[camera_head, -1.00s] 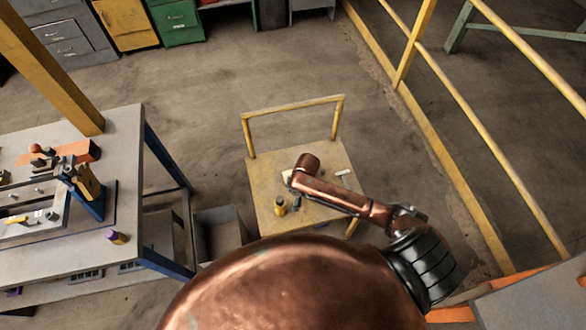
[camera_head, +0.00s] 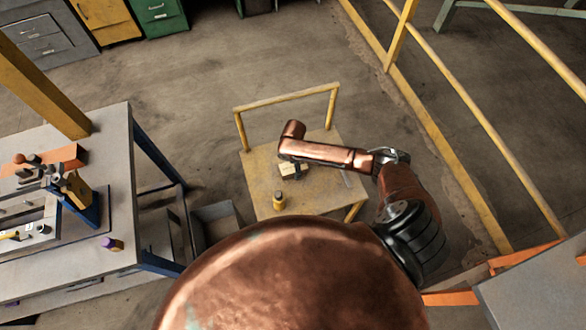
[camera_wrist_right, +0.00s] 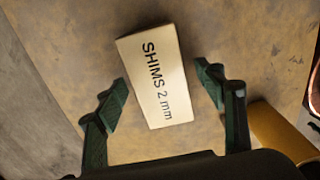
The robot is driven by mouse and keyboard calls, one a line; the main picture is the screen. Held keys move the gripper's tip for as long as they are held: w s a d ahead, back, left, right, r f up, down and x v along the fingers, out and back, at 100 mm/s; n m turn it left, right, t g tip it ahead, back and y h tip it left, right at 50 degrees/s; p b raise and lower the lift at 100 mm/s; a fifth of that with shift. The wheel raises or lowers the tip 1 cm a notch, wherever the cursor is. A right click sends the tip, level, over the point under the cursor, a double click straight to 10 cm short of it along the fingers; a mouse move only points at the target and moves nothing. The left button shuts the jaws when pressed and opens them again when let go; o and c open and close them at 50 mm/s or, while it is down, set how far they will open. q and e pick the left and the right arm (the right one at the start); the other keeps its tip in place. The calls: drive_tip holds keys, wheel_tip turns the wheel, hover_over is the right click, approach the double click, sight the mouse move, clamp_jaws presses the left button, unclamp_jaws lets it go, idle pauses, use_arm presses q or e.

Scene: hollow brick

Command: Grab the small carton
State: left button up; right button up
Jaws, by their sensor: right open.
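The small carton, a cream box marked "SHIMS 2 mm" (camera_wrist_right: 158,75), lies on the top of a worn yellow cart. It shows in the head view (camera_head: 289,170), partly hidden by my right arm. My right gripper (camera_wrist_right: 163,80) is open, with its dark green fingers on either side of the carton in the right wrist view. Gaps show between the fingers and the carton, and I cannot tell how high the fingers are above the cart top. In the head view my right arm hides most of this gripper. My left gripper is not in view.
The yellow cart (camera_head: 262,180) has a raised handle rail (camera_head: 285,98) at its far side. A yellow bottle with a dark top (camera_head: 279,201) stands near the front. A grey workbench (camera_head: 118,180) is at the left; a yellow railing (camera_head: 440,145) is at the right.

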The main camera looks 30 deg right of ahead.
drive_tip(key=shift+f, duration=0.4)
drive_tip(key=c, duration=1.6)
drive_tip(key=shift+o, duration=0.2)
